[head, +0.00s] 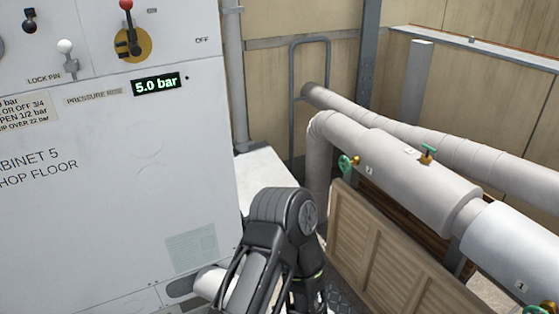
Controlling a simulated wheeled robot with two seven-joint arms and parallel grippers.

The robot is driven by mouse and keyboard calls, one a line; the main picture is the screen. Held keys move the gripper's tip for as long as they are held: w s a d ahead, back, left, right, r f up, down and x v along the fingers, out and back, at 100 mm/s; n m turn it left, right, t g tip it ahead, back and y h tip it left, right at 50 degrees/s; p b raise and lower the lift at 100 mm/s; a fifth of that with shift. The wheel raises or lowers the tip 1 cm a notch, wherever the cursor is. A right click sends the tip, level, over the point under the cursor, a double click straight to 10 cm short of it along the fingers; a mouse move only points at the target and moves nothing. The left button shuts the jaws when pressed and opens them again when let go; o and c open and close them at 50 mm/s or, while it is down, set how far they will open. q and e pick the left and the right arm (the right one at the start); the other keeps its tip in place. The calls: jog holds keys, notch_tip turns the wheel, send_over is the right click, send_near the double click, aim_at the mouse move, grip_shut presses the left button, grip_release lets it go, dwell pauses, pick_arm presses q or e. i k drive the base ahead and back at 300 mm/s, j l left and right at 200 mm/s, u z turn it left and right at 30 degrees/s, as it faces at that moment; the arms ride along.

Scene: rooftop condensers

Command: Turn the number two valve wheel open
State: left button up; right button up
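A green valve wheel (345,165) with a brass stem sits on the near side of the thick grey pipe (400,165). A small label (369,170) beside it seems to read 2. A second green wheel (427,153) on a brass valve stands on top of the same pipe, with a label (411,150) too small to read. Part of another green wheel (547,308) shows at the bottom right edge, near a label (521,287) that seems to read 1. Part of my dark arm shows at the bottom centre, left of the pipe and apart from the wheels. Neither gripper shows.
A white cabinet (110,190) fills the left, with a red-knobbed lever (127,20), a white-knobbed pin (66,55) and a display (156,85) reading 5.0 bar. A louvred tan panel (390,250) stands below the pipe. A metal hoop rail (294,90) stands behind.

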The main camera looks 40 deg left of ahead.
aim_at(348, 163)
jog(key=u, duration=0.9)
jog(key=i+j, duration=1)
jog(key=i+j+z, duration=0.1)
jog(key=z, duration=1.75)
